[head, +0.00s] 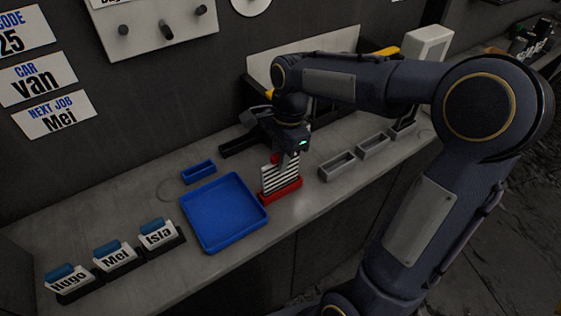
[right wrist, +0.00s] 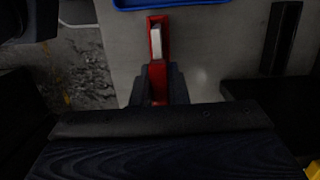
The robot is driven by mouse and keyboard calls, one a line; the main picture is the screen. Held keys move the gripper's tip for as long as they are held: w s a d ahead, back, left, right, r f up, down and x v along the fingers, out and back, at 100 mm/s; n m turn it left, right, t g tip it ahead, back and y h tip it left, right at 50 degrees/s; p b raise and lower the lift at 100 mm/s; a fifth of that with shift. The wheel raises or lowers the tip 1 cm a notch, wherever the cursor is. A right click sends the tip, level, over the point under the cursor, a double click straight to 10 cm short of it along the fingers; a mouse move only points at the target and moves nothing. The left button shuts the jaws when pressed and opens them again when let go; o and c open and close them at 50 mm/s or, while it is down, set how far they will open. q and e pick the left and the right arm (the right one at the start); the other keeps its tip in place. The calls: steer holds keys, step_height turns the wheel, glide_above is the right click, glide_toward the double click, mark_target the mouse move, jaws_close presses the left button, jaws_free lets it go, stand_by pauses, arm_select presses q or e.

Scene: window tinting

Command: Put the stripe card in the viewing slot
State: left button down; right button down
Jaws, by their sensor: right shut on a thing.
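The stripe card (head: 279,179), black and white with a red tab at its top, stands upright at a red slotted holder (head: 284,192) on the bench, which I take as the viewing slot. The card's lower edge meets the holder; how deep it sits I cannot tell. My right gripper (head: 288,157) is shut on the card's top from above. In the right wrist view its dark fingers (right wrist: 158,88) close around a red part, with the red holder (right wrist: 165,22) just beyond. My left gripper is not in view.
A blue tray (head: 222,213) lies left of the holder, with a small blue holder (head: 199,172) behind it. Grey holders (head: 338,166) stand to the right. Name cards Hugo, Mei and Isla (head: 158,234) stand at front left. Bare bench lies in front of the red holder.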

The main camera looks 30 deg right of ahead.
steer(key=shift+f, duration=0.75)
steer(key=shift+f, duration=0.2)
steer(key=c, duration=1.4)
jaws_free()
steer(key=shift+r, duration=0.1)
